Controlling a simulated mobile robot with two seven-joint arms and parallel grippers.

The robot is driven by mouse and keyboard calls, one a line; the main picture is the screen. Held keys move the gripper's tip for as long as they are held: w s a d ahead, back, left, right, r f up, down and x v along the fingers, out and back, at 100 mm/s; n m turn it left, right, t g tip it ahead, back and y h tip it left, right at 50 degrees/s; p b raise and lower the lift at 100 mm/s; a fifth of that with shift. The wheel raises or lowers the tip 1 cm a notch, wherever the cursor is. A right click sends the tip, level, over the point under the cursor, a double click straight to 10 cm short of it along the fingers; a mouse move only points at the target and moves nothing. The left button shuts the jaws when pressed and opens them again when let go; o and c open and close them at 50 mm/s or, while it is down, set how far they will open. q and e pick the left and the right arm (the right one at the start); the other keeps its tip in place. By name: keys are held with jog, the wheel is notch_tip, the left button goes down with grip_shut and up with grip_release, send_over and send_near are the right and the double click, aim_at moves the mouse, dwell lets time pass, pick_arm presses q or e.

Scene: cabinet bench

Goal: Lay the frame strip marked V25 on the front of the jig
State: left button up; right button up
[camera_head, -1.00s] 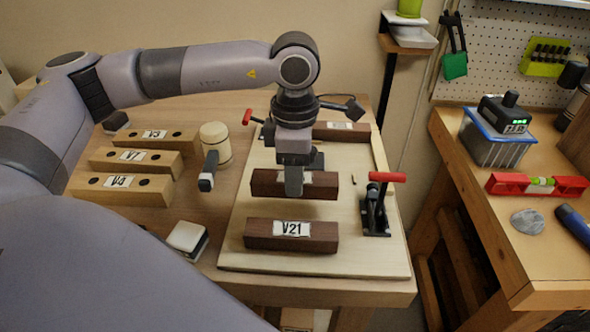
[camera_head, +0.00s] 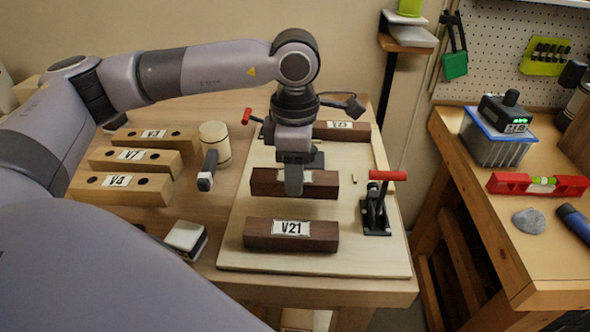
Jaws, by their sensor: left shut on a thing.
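My left gripper (camera_head: 293,188) points down and is shut on a dark brown strip (camera_head: 320,188) at the middle of the pale jig board (camera_head: 375,258). The fingers cover most of this strip's label, so I cannot read it. I cannot tell whether the strip touches the board. A dark strip marked V21 (camera_head: 291,236) lies along the front of the jig. Another dark strip (camera_head: 358,133) lies at the back; its label seems to read V23. No label that I can read says V25. My right gripper is not in view.
Light wooden blocks marked V3 (camera_head: 180,139), V7 (camera_head: 112,166) and V4 (camera_head: 98,195) lie at the left.

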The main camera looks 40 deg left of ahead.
pick_arm(q)
jog(key=shift+f+b, duration=1.35)
jog(key=shift+b, duration=0.2)
dwell(1.6)
jog(key=shift+f, duration=0.25)
jog(key=shift+f+b, duration=0.35)
jog(key=shift+b, duration=0.3)
dwell(0.4)
jog(key=o, duration=1.3)
jog(key=shift+o, duration=0.2)
jog(key=shift+r, duration=0.15)
jog(key=shift+r+p, duration=2.3)
jog(key=shift+r, duration=1.1)
